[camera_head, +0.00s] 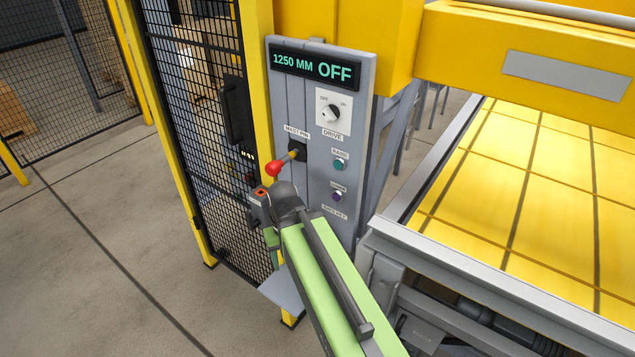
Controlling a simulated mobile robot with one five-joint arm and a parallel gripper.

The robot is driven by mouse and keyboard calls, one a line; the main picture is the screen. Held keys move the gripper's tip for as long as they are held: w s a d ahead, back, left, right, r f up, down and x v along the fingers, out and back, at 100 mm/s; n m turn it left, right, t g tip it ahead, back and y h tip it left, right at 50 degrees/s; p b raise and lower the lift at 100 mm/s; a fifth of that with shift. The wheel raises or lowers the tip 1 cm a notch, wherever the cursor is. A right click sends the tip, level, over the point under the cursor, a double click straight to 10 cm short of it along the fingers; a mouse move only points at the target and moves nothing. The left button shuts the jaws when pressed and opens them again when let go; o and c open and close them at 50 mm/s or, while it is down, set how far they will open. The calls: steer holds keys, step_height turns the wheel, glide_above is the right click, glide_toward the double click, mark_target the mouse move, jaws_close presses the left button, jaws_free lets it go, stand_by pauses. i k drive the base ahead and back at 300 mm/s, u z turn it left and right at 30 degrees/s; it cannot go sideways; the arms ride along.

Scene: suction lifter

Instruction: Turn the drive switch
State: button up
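The drive switch (331,113) is a round white and dark rotary knob on a white plate marked OFF and ON, with a DRIVE label below. Its pointer appears turned toward the OFF side. The display (315,67) above it reads "1250 MM OFF". My gripper (258,205) is at the end of my green arm, below and left of the switch and clear of it in the picture. Its fingers are small and partly hidden by my wrist, so I cannot tell whether they are open or shut. Nothing held is visible.
A mast pin lever (286,162) with a red ball sticks out just above my wrist. Green (339,164) and purple (337,196) buttons sit below the switch. A yellow-framed mesh guard (190,95) stands left of the panel, a yellow platform (540,190) right. Open floor lies lower left.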

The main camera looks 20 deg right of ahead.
mark_target(331, 113)
steer(key=u, duration=0.85)
steer(key=k, duration=0.4)
steer(key=u, duration=0.8)
